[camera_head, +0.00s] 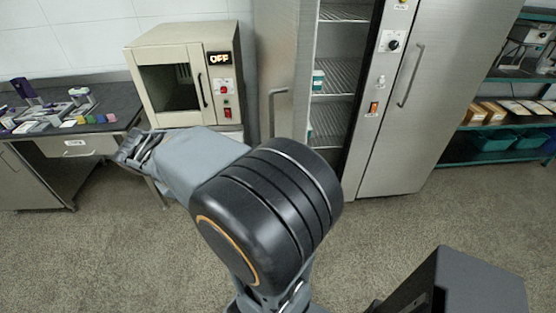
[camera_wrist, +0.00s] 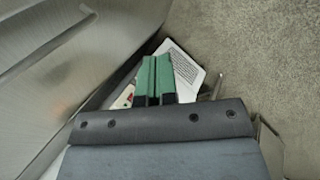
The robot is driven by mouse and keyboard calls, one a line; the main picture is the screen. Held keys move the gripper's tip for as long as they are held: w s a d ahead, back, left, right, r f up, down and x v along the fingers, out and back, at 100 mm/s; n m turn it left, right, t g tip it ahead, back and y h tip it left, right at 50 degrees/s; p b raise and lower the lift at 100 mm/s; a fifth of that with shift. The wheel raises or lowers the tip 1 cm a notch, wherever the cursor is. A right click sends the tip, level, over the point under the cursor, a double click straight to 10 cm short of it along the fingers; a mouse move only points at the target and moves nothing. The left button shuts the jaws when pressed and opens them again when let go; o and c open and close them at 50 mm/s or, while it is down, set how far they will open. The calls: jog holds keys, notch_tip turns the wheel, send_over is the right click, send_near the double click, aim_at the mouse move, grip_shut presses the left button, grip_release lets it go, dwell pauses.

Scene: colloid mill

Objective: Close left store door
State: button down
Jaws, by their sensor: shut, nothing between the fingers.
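The store is a tall steel cabinet. Its left door (camera_head: 277,55) stands open, swung out to the left, with a vertical bar handle (camera_head: 271,112). The opening shows wire shelves (camera_head: 335,73) with a few small items. The right door (camera_head: 412,110) is closed. My gripper (camera_head: 138,150) is to the left of the open door, in front of the bench and the oven, and apart from the door handle. In the wrist view its green fingers (camera_wrist: 154,80) are together and empty. A brushed metal panel with a bar (camera_wrist: 45,45) lies left of them; I cannot tell which panel it is.
A beige oven (camera_head: 180,75) reading OFF stands left of the store. A dark-topped bench (camera_head: 50,128) with small items is at far left. Green shelving (camera_head: 500,160) with bins is at right. The speckled floor (camera_head: 100,250) in front is clear.

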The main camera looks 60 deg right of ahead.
jog(key=w+d+f+m+g+h+b, duration=0.3)
jog(key=d+f+g+h, duration=0.15)
jog(key=d, duration=0.45)
jog(key=w+d+f+m+g+h+b, duration=0.2)
jog(key=d+f+m+g+h+b, duration=0.15)
jog(key=d+g, duration=0.45)
jog(key=s+d+t+p, duration=0.1)
jog(key=s+d, duration=0.8)
jog(key=d, duration=0.3)
jog(key=shift+r+t, duration=0.15)
jog(key=shift+t, duration=0.2)
jog(key=shift+s, duration=0.1)
